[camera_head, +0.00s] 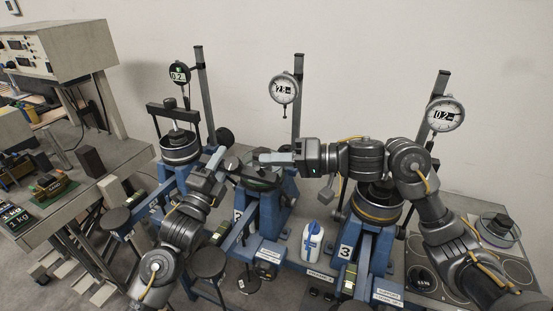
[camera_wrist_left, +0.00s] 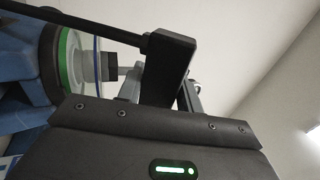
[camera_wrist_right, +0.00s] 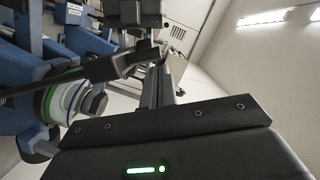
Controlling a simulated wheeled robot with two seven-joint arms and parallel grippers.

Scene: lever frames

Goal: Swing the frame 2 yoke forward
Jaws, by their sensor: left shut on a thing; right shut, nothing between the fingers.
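Frame 2 (camera_head: 269,211) is the middle blue lever frame, with a dark round cell (camera_head: 262,177) on top. My left gripper (camera_head: 219,160) is at the left side of this cell. In the left wrist view it is shut on the black block-like end of the frame 2 yoke (camera_wrist_left: 168,62), from which a dark rod runs left. The yoke also shows in the right wrist view (camera_wrist_right: 118,66). My right gripper (camera_head: 268,157) is shut and empty, just above and behind the cell. The arms and grippers hide much of the yoke in the head view.
Frame 1 (camera_head: 180,150) stands to the left with its black yoke upright; frame 3 (camera_head: 346,252) stands to the right, close under my right arm. Dial gauges on posts rise behind, one (camera_head: 284,88) behind frame 2. A white-blue bottle (camera_head: 312,240) stands between frames 2 and 3.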

